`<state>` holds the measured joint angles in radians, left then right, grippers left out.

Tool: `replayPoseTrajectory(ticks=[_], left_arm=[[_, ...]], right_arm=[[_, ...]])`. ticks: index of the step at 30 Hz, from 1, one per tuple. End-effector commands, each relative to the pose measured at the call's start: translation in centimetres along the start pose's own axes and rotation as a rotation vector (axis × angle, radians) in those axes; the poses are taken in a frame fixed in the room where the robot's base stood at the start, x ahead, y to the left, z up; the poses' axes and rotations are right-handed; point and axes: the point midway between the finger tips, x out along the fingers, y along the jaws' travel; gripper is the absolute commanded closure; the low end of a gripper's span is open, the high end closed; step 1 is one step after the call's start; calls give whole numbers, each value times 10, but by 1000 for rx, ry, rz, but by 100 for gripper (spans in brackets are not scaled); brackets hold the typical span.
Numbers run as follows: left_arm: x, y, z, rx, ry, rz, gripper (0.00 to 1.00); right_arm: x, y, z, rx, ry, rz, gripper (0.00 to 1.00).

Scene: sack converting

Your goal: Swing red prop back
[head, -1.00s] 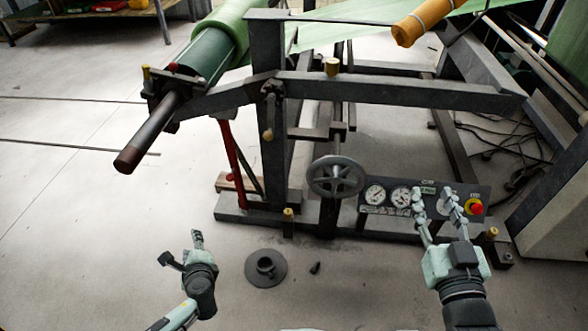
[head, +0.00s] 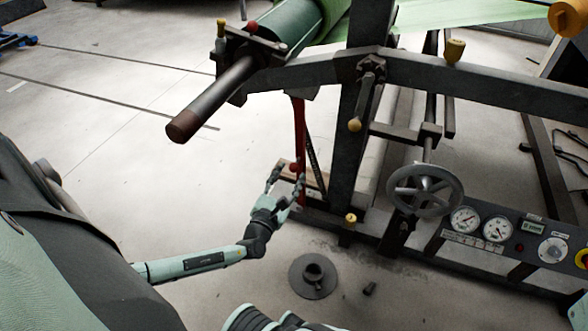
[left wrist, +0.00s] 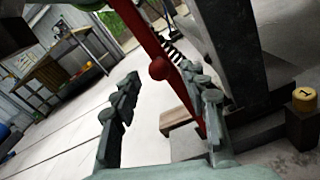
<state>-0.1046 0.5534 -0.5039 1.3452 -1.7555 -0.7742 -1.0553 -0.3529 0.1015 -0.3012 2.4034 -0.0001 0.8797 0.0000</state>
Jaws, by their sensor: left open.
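The red prop (head: 299,130) is a slim bar hanging down beside the dark upright post under the roll. In the left wrist view it runs slanted (left wrist: 143,36), with a round red knob (left wrist: 158,68) and a dark coil spring beside it. My left gripper (head: 287,180) is open at the prop's lower part. In the wrist view the knob shows between the two fingers (left wrist: 162,98), beyond them, and the prop's lower end passes close to the right finger. I cannot tell whether they touch. My right gripper is not in view.
The roll's dark shaft (head: 212,98) juts out above my left forearm. A handwheel (head: 425,190) and a gauge panel (head: 508,235) are at the right. A dark flanged disc (head: 313,276) lies on the floor. Floor left of the prop is open.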

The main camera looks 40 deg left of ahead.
Motion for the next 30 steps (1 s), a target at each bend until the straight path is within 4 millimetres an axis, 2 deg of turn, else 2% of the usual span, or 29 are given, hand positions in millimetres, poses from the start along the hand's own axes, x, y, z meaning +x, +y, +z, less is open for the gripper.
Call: replayPoseTrajectory(ticks=[1,6,17,27,28,30], left_arm=[[9,0,-1,-2,-1,2,56],[28,0,-1,-2,0,1,56],[35,0,0,-3,2,1,56],[34,0,0,-4,2,1,97],[34,0,0,-4,2,1,100],[34,0,0,-4,2,1,100]], right_arm=[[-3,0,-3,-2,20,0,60],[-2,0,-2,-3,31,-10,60],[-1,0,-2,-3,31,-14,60],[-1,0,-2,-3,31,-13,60],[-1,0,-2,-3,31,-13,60],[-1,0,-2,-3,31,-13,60]])
